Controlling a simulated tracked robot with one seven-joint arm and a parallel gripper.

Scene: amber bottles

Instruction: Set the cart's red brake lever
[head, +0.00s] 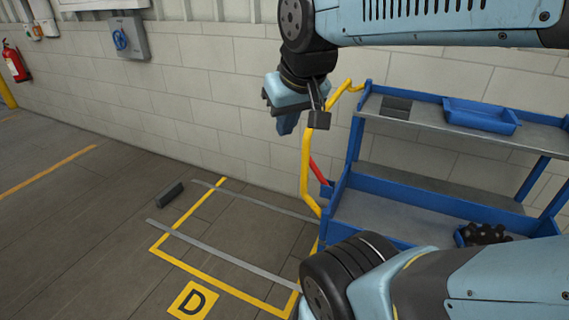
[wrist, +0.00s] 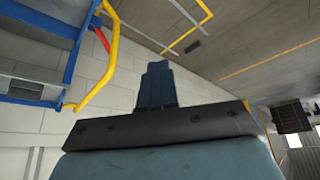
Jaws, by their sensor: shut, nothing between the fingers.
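The blue cart (head: 430,190) with grey shelves stands against the wall on the right in the head view. Its red brake lever (head: 319,170) is at the cart's left end, just behind the yellow handle (head: 305,165), slanting up and to the left. The lever also shows as a short red bar in the wrist view (wrist: 101,38), partly hidden by the yellow handle. My gripper (head: 286,125) is above and to the left of the lever, apart from it, with its fingers pointing down. In the wrist view its blue fingers (wrist: 158,70) are together and empty.
A blue tray (head: 482,116) lies on the cart's top shelf. Yellow floor lines and a D marking (head: 193,301) bound a bay left of the cart, with two grey strips and a dark block (head: 170,195). The floor farther left is clear.

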